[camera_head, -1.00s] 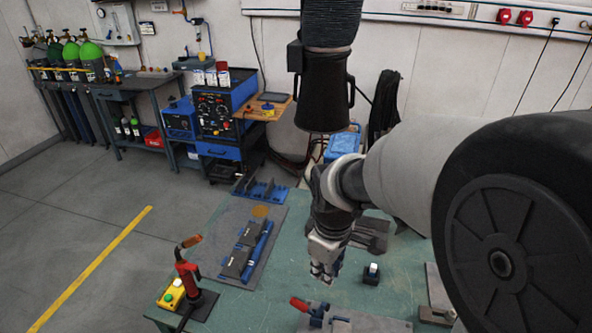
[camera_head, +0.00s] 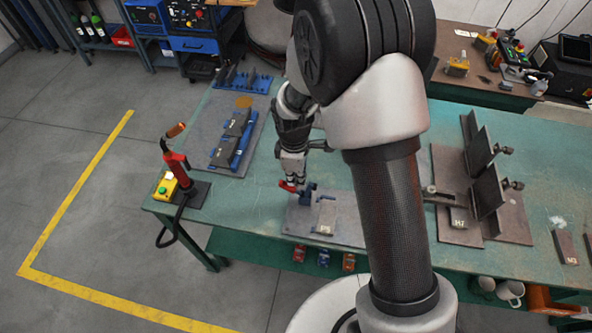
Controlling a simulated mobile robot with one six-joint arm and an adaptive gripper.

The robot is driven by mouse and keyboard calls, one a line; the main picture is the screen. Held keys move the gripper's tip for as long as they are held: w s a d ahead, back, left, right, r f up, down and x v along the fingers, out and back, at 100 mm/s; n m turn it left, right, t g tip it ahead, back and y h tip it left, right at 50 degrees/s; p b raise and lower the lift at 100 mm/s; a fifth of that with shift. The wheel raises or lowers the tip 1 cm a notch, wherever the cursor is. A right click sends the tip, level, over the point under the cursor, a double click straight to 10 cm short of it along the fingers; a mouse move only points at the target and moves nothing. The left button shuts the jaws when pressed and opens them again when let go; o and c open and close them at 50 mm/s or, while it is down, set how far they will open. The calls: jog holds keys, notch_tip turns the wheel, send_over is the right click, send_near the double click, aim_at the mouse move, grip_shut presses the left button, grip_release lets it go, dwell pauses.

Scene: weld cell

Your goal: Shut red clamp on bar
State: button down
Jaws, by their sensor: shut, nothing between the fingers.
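A toggle clamp with a red handle (camera_head: 288,186) and a dark blue body (camera_head: 307,194) sits on a grey plate (camera_head: 294,220) at the table's front edge. The red handle lies low, toward the left. My gripper (camera_head: 293,178) is shut and empty, pointing down right at the red handle. It is too small to tell whether the fingers touch the handle. A small labelled block (camera_head: 325,219) lies on the plate beside the clamp. The bar and the clamp's jaw cannot be made out clearly.
A red upright tool (camera_head: 177,163) and a yellow button box (camera_head: 168,185) stand at the table's left corner. A blue fixture (camera_head: 233,140) lies behind. Angled dark plates (camera_head: 482,165) stand to the right.

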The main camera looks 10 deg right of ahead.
jog(key=shift+f, duration=0.75)
